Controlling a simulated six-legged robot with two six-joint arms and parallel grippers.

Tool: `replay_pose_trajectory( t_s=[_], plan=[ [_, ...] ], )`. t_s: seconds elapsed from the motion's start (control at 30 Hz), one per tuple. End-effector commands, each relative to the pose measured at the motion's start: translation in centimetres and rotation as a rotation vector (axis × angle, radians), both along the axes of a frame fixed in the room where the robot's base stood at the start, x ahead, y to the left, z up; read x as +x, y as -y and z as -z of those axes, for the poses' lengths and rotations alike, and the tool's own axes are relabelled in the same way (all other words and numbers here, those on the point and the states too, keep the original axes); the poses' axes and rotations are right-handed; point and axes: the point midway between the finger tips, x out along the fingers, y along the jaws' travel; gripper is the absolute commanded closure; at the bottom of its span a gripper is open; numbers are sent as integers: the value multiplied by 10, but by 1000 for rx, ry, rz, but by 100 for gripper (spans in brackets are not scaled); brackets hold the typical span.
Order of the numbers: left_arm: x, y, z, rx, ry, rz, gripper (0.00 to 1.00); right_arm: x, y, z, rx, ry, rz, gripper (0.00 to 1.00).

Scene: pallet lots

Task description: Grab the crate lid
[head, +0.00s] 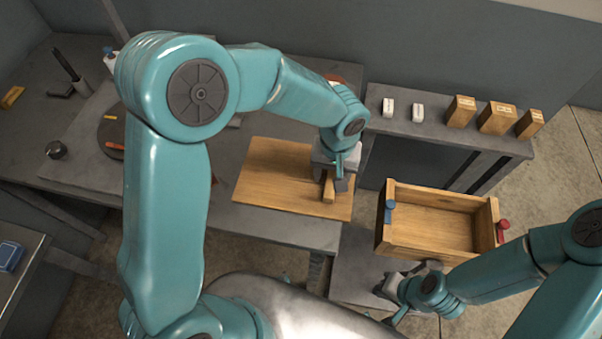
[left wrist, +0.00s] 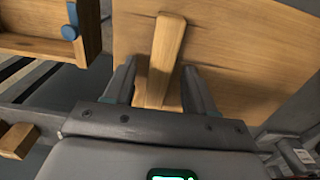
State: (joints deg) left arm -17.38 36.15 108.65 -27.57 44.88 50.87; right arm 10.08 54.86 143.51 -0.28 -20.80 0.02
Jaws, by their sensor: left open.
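The crate lid (head: 270,172) is a flat wooden board with a raised bar handle (head: 328,190), lying on the grey table. It also shows in the left wrist view (left wrist: 235,50), where the handle (left wrist: 165,55) runs away from me. My left gripper (head: 338,182) is over the lid's right part, its open fingers on either side of the handle with gaps visible. The open wooden crate (head: 412,245) stands to the right on a lower grey stand, with a blue latch (head: 389,211) and a red latch (head: 502,230). My right gripper (head: 393,290) is low at the crate's near side; its fingers are unclear.
A grey shelf (head: 450,140) behind the crate holds two white items (head: 388,107) and several small wooden boxes (head: 497,117). A round dark disc (head: 112,135) and small tools sit on the table's left part. A blue box (head: 9,256) is at far left.

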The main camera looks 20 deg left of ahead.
Motion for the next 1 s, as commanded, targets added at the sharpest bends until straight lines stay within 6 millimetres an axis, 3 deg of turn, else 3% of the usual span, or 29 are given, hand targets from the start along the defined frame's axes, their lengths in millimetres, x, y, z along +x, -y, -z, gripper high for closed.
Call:
replay_pose_trajectory(
  t_s=[0.2,0.37,0.77,1.0],
  plan=[
    [0,0,1,0,0,0,48,0,0,0,0,0,0,100],
    [0,0,0,0,1,1,100,0,0,0,0,0,0,100],
    [0,0,-5,0,2,1,100,0,0,-3,0,0,0,100],
    [1,0,-34,0,4,2,100,0,0,-21,0,0,0,100]
  ],
)
